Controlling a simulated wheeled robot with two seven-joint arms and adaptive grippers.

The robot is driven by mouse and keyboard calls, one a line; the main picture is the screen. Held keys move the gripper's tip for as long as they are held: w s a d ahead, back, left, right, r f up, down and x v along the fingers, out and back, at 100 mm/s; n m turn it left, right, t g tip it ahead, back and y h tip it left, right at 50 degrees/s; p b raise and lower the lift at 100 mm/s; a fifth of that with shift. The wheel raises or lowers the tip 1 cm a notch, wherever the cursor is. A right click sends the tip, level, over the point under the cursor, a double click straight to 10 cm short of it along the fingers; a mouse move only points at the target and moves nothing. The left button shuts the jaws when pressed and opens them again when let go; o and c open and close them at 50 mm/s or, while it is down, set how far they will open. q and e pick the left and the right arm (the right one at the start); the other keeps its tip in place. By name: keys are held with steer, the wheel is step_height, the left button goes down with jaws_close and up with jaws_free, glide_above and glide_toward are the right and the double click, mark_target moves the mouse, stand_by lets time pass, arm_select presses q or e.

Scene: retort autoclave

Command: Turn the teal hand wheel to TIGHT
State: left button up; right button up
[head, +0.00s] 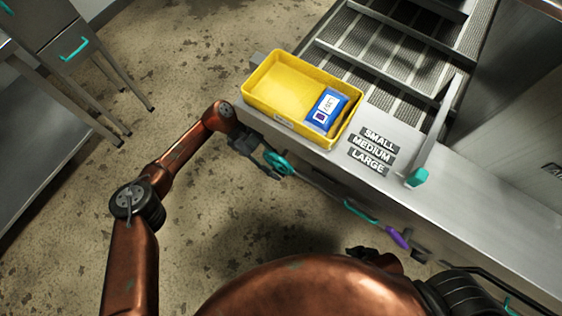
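The teal hand wheel (278,163) is a small ring at the front edge of the steel machine, below the yellow bin. My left gripper (266,164) is right at the wheel's left side, its dark fingers overlapping the rim in the picture. I cannot tell whether they are closed on it or only beside it. Any TIGHT marking is too small or hidden to read. My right gripper (362,252) is a small dark shape at the bottom centre, mostly hidden behind my copper body; its opening cannot be made out.
A yellow bin (262,99) with a blue package (326,108) sits on the steel ledge. Labels SMALL, MEDIUM, LARGE (371,150) lie to its right, near a teal-tipped lever (417,177). A bar with teal and purple grips (398,238) runs below the ledge. Open floor lies left.

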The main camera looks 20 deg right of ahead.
arm_select(q)
steer(key=v, duration=1)
